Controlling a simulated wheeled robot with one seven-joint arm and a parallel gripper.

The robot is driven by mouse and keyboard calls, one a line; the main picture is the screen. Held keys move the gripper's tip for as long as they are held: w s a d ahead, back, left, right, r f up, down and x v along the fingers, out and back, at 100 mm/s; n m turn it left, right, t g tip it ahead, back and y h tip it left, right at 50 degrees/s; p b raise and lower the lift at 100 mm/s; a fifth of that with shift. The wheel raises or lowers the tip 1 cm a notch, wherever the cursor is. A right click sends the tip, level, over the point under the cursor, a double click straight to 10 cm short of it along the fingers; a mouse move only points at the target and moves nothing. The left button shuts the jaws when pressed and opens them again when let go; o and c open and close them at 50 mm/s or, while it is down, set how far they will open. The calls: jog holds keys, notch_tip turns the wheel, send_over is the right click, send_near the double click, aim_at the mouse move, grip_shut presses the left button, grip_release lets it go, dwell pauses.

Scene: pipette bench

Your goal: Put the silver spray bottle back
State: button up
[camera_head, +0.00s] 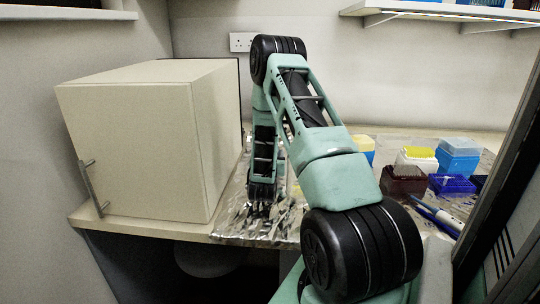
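I cannot make out the silver spray bottle in this view; the silver foil below and my own arm could hide it. My gripper (261,196) points down at the end of my arm, low over the crumpled silver foil (240,225) on the bench, just right of the cream cabinet (140,140). The fingers are small and dark against the shiny foil. I cannot tell whether they are open or shut, or whether they hold anything.
Pipette tip boxes stand at the back right: a blue one (457,160), a white one with yellow top (416,160), a dark red one (403,182) and a low blue tray (450,185). Pipettes (437,216) lie before them. A wall shelf (450,12) hangs above.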

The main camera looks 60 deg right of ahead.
jog(key=shift+f, duration=0.1)
jog(key=o, duration=1.5)
jog(key=shift+o, duration=0.2)
jog(key=shift+r, duration=0.25)
jog(key=b+v, duration=0.3)
jog(key=v, duration=0.9)
jog(key=shift+f, duration=0.1)
